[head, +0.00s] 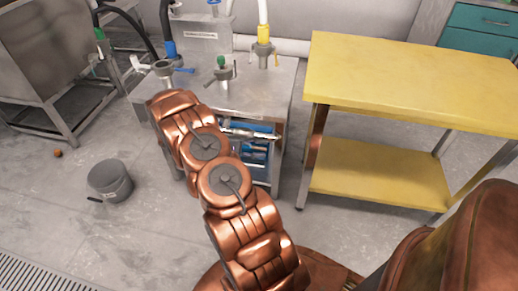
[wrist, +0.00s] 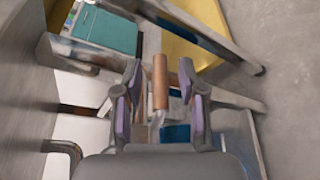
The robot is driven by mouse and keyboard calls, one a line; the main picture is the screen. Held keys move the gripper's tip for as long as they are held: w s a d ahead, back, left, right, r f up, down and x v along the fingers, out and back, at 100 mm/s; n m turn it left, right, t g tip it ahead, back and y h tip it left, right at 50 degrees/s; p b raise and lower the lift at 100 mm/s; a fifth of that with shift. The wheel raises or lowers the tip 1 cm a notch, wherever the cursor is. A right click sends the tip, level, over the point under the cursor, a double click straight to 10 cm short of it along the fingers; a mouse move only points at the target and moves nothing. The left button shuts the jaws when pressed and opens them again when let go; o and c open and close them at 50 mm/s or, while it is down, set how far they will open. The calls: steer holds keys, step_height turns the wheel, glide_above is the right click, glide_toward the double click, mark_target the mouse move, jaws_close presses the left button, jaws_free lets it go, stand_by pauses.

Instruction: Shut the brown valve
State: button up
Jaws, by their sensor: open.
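The brown valve's handle (wrist: 160,82) shows in the wrist view as a brown cylinder standing upright in the picture. My gripper (wrist: 160,90) is open, with one purple-padded finger on each side of the handle. Gaps show between the handle and both fingers, so the gripper is not closed on it. In the head view I cannot make out the brown valve, and my arm covers the front of the steel bench (head: 272,88).
A yellow two-shelf table (head: 415,80) stands right of the bench. Green (head: 221,62), yellow (head: 263,35) and blue (head: 170,50) fittings rise from the bench top. A grey bucket (head: 110,180) stands on the floor at left. Teal drawers (wrist: 105,28) show in the wrist view.

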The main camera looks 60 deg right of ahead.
jaws_close()
stand_by(0.6)
